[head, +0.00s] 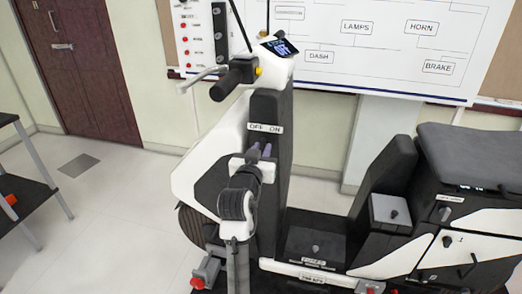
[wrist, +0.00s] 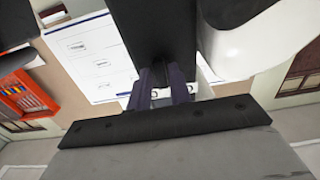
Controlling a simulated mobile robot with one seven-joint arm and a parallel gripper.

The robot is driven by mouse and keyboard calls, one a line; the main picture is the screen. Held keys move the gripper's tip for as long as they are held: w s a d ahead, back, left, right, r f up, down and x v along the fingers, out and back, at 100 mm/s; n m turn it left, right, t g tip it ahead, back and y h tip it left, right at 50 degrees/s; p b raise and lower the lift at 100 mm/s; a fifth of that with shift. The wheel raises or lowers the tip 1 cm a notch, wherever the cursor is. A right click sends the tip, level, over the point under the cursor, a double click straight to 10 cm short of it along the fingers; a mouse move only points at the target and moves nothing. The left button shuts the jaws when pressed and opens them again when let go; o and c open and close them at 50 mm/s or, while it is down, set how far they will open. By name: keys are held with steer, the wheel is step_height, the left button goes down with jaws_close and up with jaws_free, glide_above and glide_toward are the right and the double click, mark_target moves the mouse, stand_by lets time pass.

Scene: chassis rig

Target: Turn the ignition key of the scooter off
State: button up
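The scooter's front column (head: 271,110) stands upright in the middle of the head view, with an "OFF ON" label (head: 265,128) on its face. My gripper (head: 261,151) is just below this label, its two purple fingers pointing at the column with a narrow gap between them. In the wrist view, my gripper (wrist: 161,80) reaches to the dark column (wrist: 152,30). The ignition key cannot be made out; the fingers cover the spot below the label. Whether they hold it cannot be told. The dash display (head: 279,46) is lit, with small lettering that seems to end in "OFF".
A handlebar grip (head: 233,80) juts out left above my gripper. The seat (head: 470,155) and a body with panels and switches are on the right. A wiring board (head: 350,45) hangs behind. A dark table (head: 25,195) stands far left; floor between is clear.

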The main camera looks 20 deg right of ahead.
steer(key=shift+o, duration=1.3)
steer(key=shift+s, duration=0.1)
steer(key=b+v, duration=0.3)
steer(key=v, duration=1)
steer(key=shift+s+a+b, duration=0.25)
steer(key=shift+b, duration=0.1)
